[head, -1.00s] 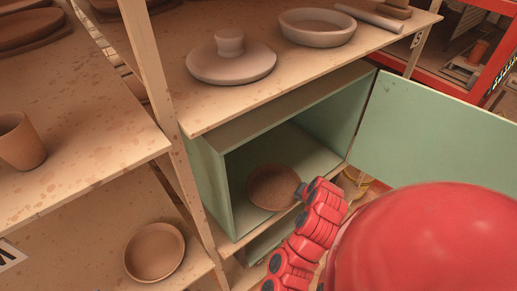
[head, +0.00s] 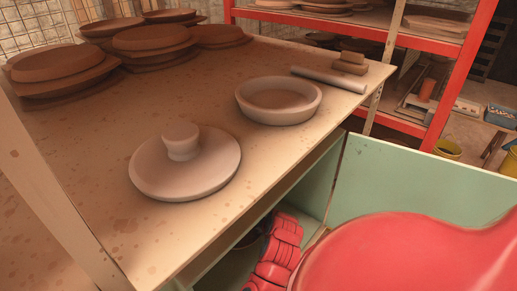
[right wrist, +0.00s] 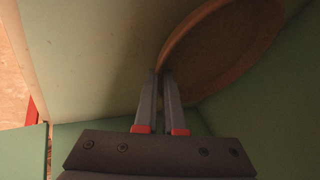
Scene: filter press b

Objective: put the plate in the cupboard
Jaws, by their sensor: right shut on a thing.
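The brown round plate (right wrist: 225,45) shows in the right wrist view, its rim between the fingertips of my right gripper (right wrist: 166,76). The gripper is shut on the rim. Pale green cupboard walls (right wrist: 270,125) surround them, so plate and gripper are inside the cupboard. I cannot tell whether the plate touches the cupboard floor. In the head view, my red right arm reaches into the cupboard (head: 318,192) below the tabletop, which hides most of the plate and gripper. The cupboard's green door (head: 425,190) stands open to the right. My left gripper is not in view.
A wooden table (head: 90,140) lies above the cupboard. It carries a knobbed lid (head: 190,175), a shallow grey dish (head: 278,100), a rolling pin (head: 328,79) and several brown plates (head: 60,70). A red rack (head: 455,80) stands behind on the right.

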